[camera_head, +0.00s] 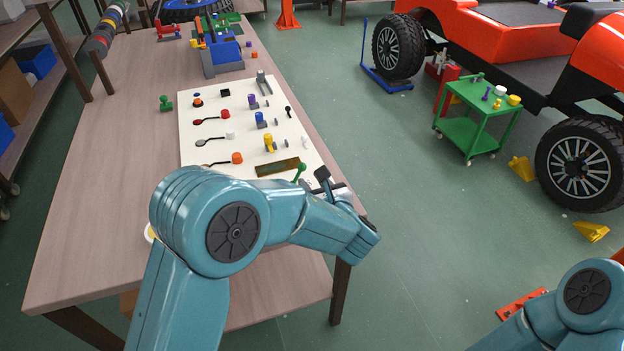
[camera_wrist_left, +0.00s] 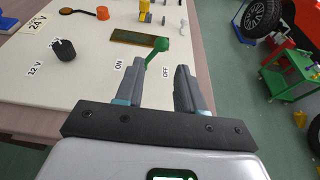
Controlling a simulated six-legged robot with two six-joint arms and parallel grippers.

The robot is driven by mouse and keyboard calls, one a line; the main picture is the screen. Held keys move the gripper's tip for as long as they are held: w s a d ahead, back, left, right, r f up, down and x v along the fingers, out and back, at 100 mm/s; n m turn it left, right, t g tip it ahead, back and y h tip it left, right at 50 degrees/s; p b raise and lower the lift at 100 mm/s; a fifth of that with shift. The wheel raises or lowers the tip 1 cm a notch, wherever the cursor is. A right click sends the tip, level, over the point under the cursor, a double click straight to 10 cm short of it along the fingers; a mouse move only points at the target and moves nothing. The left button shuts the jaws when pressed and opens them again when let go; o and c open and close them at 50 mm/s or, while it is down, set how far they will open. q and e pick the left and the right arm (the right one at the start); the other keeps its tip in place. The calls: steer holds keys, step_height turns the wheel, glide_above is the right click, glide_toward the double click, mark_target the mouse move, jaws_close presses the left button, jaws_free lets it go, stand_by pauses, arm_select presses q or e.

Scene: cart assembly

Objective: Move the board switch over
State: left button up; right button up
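The board switch is a green lever with a round knob (camera_wrist_left: 160,46). It stands near the front edge of the white board, by the printed words ON and OFF. In the head view its green knob (camera_head: 300,167) shows just left of my left gripper (camera_head: 328,182). In the left wrist view my left gripper (camera_wrist_left: 160,70) is open. The lever's base is partly hidden by the left finger. My right gripper is out of view; only part of the right arm shows.
The white board (camera_head: 215,150) carries several knobs, coloured plugs and a dark display strip (camera_head: 277,167). It lies on a wooden table (camera_head: 100,185).

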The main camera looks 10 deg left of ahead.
mark_target(303, 169)
arm_select(q)
steer(key=shift+w+r, duration=0.2)
steer(key=shift+r, duration=0.05)
steer(key=p+x, duration=0.1)
steer(key=x, duration=0.6)
steer(key=shift+a, duration=0.1)
steer(key=shift+w+f, duration=0.1)
steer(key=c, duration=0.6)
steer(key=shift+s+a+b, duration=0.4)
steer(key=shift+s+a, duration=0.05)
steer(key=shift+a, duration=0.1)
steer(key=shift+s+a+r, duration=0.15)
steer(key=shift+a+r, duration=0.1)
